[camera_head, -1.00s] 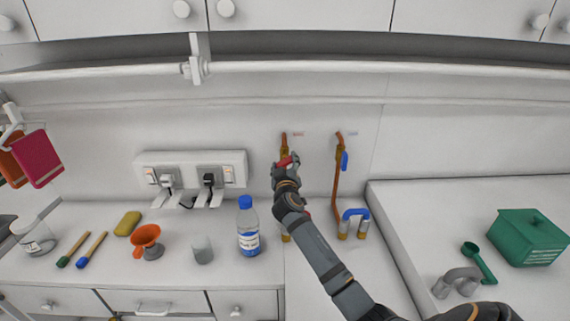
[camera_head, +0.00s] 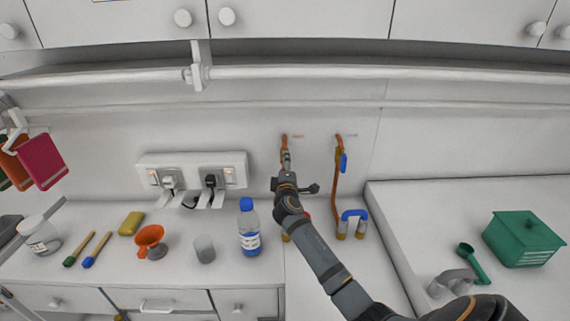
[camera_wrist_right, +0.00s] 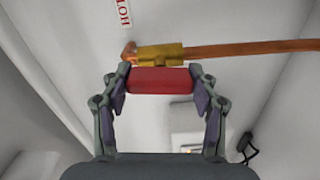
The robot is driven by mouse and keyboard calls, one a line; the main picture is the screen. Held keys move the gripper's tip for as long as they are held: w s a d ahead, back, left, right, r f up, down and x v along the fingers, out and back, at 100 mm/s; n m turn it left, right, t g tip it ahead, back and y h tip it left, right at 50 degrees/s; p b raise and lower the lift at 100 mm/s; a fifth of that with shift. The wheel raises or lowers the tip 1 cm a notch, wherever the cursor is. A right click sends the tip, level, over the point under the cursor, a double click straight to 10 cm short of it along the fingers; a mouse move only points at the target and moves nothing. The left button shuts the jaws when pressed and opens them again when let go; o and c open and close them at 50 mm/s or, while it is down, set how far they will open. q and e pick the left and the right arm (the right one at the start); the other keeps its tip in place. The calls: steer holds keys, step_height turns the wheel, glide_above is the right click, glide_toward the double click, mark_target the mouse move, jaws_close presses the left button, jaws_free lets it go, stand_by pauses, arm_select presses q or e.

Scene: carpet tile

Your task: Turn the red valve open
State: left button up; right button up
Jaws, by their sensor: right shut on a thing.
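The red valve handle (camera_wrist_right: 160,80) sits between the two fingertips of my right gripper (camera_wrist_right: 160,82) in the right wrist view. The fingers are shut on its two ends. The handle lies roughly parallel to the brass valve body (camera_wrist_right: 160,56) and the copper pipe (camera_wrist_right: 250,48). A label reading HOT (camera_wrist_right: 124,14) is on the wall beside it. In the head view my right gripper (camera_head: 287,164) reaches up to the left copper pipe (camera_head: 284,140) and hides the red handle. My left gripper is not in view.
A second copper pipe (camera_head: 337,195) with a blue valve handle (camera_head: 343,163) stands close to the right. A blue-topped bottle (camera_head: 249,235) stands left of my forearm. A socket strip (camera_head: 192,163) is on the wall. A green box (camera_head: 525,240) is at the right.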

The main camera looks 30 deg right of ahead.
steer(key=shift+n, duration=0.6)
steer(key=shift+f+n, duration=0.1)
steer(key=shift+n, duration=0.2)
steer(key=o, duration=1.2)
steer(key=shift+c, duration=0.2)
steer(key=shift+s+a, duration=0.1)
steer(key=shift+a, duration=0.05)
steer(key=v, duration=1.1)
steer(key=shift+s, duration=0.35)
steer(key=shift+a, duration=0.1)
